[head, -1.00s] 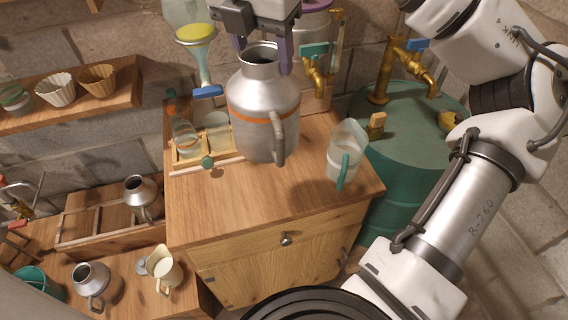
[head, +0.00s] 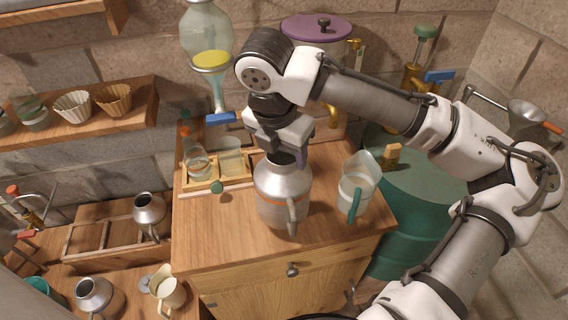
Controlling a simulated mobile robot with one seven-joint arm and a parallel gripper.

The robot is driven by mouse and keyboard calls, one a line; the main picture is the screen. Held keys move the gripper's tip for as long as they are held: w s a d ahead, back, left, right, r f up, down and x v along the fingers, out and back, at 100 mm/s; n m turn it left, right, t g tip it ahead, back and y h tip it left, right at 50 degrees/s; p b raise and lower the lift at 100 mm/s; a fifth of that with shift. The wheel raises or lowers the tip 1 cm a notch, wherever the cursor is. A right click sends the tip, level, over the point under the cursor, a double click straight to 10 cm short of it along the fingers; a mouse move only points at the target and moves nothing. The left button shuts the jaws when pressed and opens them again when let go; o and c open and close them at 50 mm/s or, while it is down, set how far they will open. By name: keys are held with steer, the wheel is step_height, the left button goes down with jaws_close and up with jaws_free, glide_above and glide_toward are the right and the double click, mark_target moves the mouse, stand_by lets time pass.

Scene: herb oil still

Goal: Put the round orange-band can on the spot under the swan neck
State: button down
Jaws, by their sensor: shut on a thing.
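The round silver can with an orange band (head: 270,203) is upright over the wooden cabinet top (head: 225,232), its handle facing the front. My gripper (head: 283,160) is shut on the can at its neck, from above. The mouth is mostly hidden by the gripper. I cannot tell whether the can's base touches the top. A purple-lidded vessel (head: 316,30) stands behind, with a brass tap partly hidden by my arm. I cannot clearly make out a swan neck or the marked spot under it.
A clear jug with a green handle (head: 357,187) stands close to the can's right. A wooden rack with glass jars (head: 217,165) is at its left. A glass funnel vessel (head: 207,40) rises behind. A green drum (head: 415,200) is at the right. Front left of the top is bare.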

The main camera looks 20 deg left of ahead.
mark_target(285, 191)
steer(key=shift+s+x, duration=0.25)
steer(key=shift+x, duration=0.75)
steer(key=shift+s+x, duration=0.2)
steer(key=shift+x, duration=0.85)
steer(key=shift+f, duration=0.15)
steer(key=shift+f, duration=0.15)
steer(key=shift+c, duration=2.4)
jaws_free()
